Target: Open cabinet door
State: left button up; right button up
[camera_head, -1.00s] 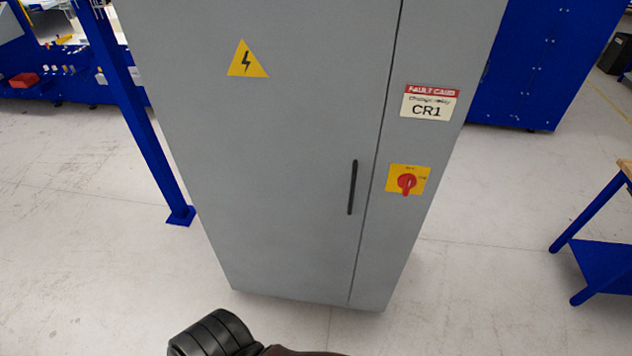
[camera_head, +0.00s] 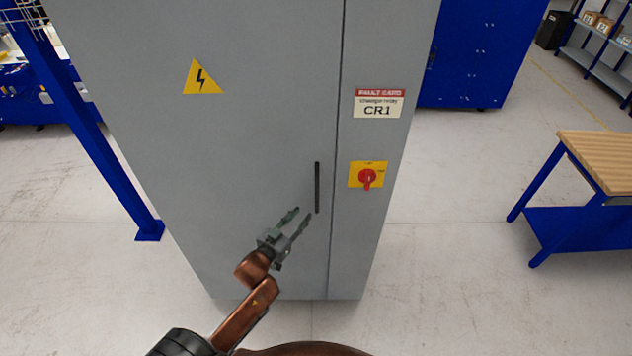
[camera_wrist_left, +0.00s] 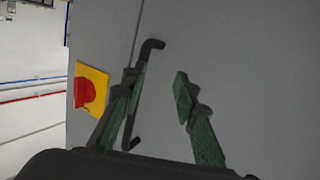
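The grey cabinet door (camera_head: 240,130) is shut, with a dark vertical bar handle (camera_head: 317,187) near its right edge. My left gripper (camera_head: 299,215) is in front of the door, just left of and below the handle's middle, with its fingers spread. In the left wrist view the handle (camera_wrist_left: 151,45) lies by the left finger, partly hidden behind it. The two green-padded fingertips (camera_wrist_left: 158,82) are apart with nothing visible between them. I cannot tell whether the left finger touches the handle. My right gripper is not in view.
A red rotary switch on a yellow plate (camera_head: 367,176) sits right of the handle, under a CR1 label (camera_head: 379,104). A blue post (camera_head: 90,130) stands left of the cabinet. A wood-topped blue table (camera_head: 590,170) stands at the right. The floor between is clear.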

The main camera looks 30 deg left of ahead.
pick_arm(q)
jog(key=t, duration=0.2)
send_near(316, 186)
jog(key=w, duration=0.3)
jog(key=shift+h, duration=0.3)
jog(key=w+p, duration=0.1)
jog(key=w, duration=0.6)
jog(key=shift+w+r, duration=0.1)
jog(key=shift+w, duration=0.3)
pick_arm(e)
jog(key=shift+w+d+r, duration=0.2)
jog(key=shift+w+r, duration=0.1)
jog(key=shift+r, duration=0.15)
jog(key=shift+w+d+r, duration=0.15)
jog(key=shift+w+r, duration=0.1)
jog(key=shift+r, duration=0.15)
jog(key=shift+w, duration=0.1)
pick_arm(q)
grip_shut()
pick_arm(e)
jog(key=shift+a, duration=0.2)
